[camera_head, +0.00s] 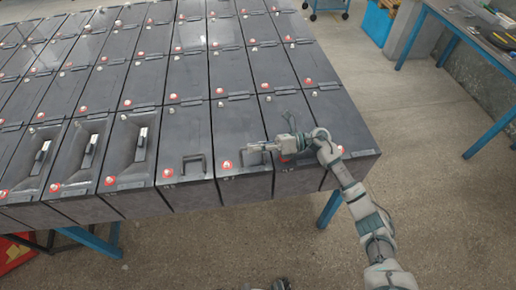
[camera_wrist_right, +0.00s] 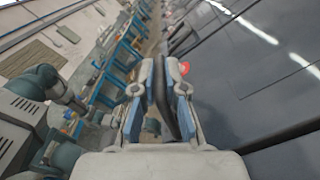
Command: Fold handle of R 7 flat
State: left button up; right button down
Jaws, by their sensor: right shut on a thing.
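The batteries are dark grey boxes in rows on a table; I cannot read which one is R 7. My right gripper (camera_head: 258,148) reaches in from the right over a front-row battery (camera_head: 236,124). Its fingers are shut on that battery's black handle (camera_head: 250,158), mostly covered by the gripper in the head view. In the right wrist view the dark handle (camera_wrist_right: 163,95) runs between the two blue-grey fingers of the gripper (camera_wrist_right: 166,90). The exact angle of the handle is unclear.
The battery to the left has its handle (camera_head: 194,165) lying flat. Three further left have raised handles (camera_head: 140,143). Red and grey terminal caps stick up on the batteries. A blue-legged workbench (camera_head: 462,42) stands at the right; the floor (camera_head: 420,120) between is clear.

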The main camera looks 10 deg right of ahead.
jog(key=shift+a, duration=0.15)
dwell(0.3)
jog(key=c, duration=1.3)
grip_release()
jog(key=shift+a, duration=0.1)
jog(key=shift+o, duration=0.4)
jog(key=shift+a, duration=0.3)
jog(key=shift+w+d, duration=0.1)
jog(key=d, duration=1.1)
jog(key=shift+d, duration=0.3)
